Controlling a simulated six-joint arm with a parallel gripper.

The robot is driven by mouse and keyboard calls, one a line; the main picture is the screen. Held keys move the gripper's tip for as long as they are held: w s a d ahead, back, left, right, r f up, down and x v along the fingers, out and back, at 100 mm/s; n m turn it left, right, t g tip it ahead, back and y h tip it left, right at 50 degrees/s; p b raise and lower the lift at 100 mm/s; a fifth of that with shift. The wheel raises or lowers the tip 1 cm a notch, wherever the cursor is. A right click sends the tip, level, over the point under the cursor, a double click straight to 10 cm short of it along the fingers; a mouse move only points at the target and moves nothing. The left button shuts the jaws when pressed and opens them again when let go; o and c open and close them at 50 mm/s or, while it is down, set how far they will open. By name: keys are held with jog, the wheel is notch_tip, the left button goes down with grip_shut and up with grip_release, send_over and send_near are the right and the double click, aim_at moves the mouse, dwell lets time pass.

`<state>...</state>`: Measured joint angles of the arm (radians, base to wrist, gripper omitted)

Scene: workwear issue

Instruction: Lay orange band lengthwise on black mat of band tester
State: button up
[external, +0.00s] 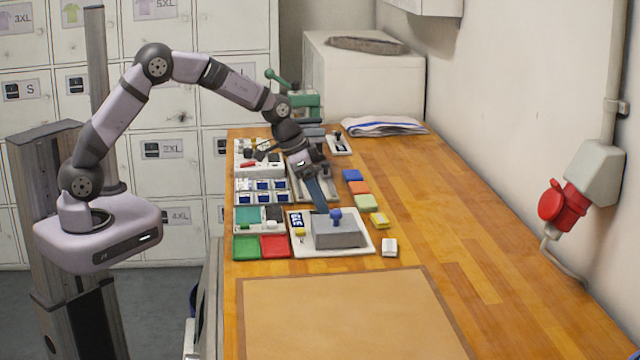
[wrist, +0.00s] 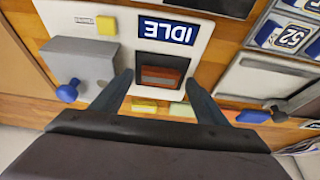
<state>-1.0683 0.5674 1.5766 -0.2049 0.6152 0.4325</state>
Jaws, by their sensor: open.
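The band tester is a white plate (external: 356,247) with a grey block (external: 338,232) and a blue knob (external: 336,214). In the wrist view its black mat (wrist: 161,59) lies beside the IDLE sign (wrist: 165,32). A dark reddish-orange strip, which looks like the orange band (wrist: 160,76), lies within the mat's outline, its long side running across the picture like the mat's. Whether it lies fully flat, I cannot tell. My gripper (wrist: 160,82) is open, one finger on each side of the mat and strip. In the external view my gripper hides the mat.
Blue (external: 352,175), orange (external: 359,188), green (external: 366,202), yellow (external: 379,220) and white (external: 389,247) pieces stand in a row right of the tester. Green (external: 245,248) and red (external: 274,246) trays lie to its left. The table's right side is clear.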

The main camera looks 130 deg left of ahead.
jog(key=shift+s+r, duration=0.1)
jog(key=shift+r, duration=0.35)
jog(key=b+v, duration=0.2)
jog(key=v, duration=0.9)
jog(key=shift+d+r, duration=0.15)
jog(key=shift+r, duration=0.05)
jog(key=w+d+f+m+h, duration=0.1)
jog(key=w+d+f, duration=0.1)
jog(key=d, duration=0.6)
jog(key=w+d+f+m, duration=0.2)
jog(key=d+f, duration=0.1)
jog(key=d, duration=0.6)
jog(key=w+d+f+m+g+h, duration=0.1)
jog(key=w+d+f, duration=0.2)
jog(key=d, duration=0.5)
jog(key=shift+w+d+f+h, duration=0.15)
jog(key=shift+d+f+h, duration=0.15)
jog(key=shift+d, duration=0.1)
jog(key=s+d+f+m+g, duration=0.1)
jog(key=s+d+f+m, duration=0.1)
jog(key=s+d, duration=0.3)
jog(key=s+d+f+m+g, duration=0.1)
jog(key=s+d+f+m, duration=0.2)
jog(key=d, duration=1)
jog(key=s+f, duration=0.2)
jog(key=s, duration=0.1)
jog(key=shift+s+d+f+h, duration=0.2)
jog(key=shift+d+f+h, duration=0.05)
jog(key=shift+f+h, duration=0.1)
